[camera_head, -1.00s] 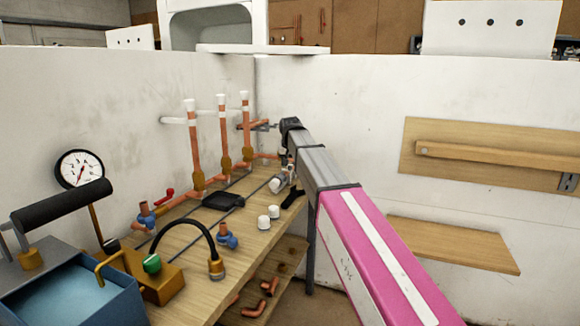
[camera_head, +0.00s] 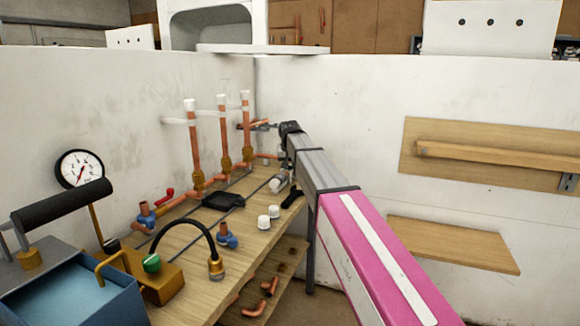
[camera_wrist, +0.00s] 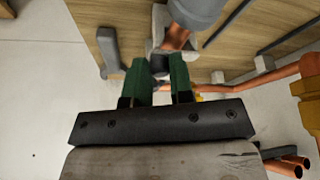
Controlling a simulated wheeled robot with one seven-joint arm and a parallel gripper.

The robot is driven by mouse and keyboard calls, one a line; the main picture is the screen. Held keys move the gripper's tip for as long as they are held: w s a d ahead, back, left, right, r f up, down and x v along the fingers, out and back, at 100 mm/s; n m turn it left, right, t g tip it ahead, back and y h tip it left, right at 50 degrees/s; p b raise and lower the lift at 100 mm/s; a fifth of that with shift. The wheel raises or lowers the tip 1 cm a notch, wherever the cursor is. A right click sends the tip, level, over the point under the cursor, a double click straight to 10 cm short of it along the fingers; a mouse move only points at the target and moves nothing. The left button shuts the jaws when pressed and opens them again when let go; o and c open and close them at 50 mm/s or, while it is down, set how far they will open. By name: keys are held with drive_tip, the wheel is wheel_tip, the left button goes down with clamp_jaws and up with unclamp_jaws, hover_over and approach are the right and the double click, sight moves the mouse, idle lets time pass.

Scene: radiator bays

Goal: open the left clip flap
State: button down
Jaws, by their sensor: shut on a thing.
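My gripper (camera_wrist: 159,76) has two green fingers, seen in the wrist view. They are closed around a small grey-white piece (camera_wrist: 160,62), which appears to be the left clip flap; its edges are mostly hidden by the fingers. Just beyond it are a white clip part (camera_wrist: 159,20) and a short copper pipe (camera_wrist: 177,37) under a large grey cylinder (camera_wrist: 197,10). In the head view my arm reaches to the back of the bench, and its own links hide the fingertips and the flap.
Upright copper pipes with white caps (camera_head: 223,140) stand on the wooden bench (camera_head: 205,262) left of my arm. White caps (camera_head: 269,217), a black hose (camera_head: 190,225) and a blue tank (camera_head: 75,296) occupy the bench. A wooden shelf (camera_head: 450,245) is on the right wall.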

drive_tip(key=h, duration=0.1)
drive_tip(key=a+r+h, duration=0.1)
drive_tip(key=g+h, duration=0.1)
drive_tip(key=shift+w+a+r+n+h, duration=0.2)
drive_tip(key=shift+w+a+n+h, duration=0.1)
drive_tip(key=shift+w, duration=0.1)
drive_tip(key=shift+w+a+r+n+g+h, duration=0.2)
drive_tip(key=shift+a+g+h, duration=0.25)
drive_tip(key=shift+h, duration=0.65)
drive_tip(key=shift+w+a+r+n+g+h, duration=0.15)
drive_tip(key=shift+a+n+g+h, duration=0.25)
drive_tip(key=shift+h, duration=0.7)
drive_tip(key=shift+s+a, duration=0.1)
drive_tip(key=shift+s, duration=0.05)
drive_tip(key=c, duration=1)
unclamp_jaws()
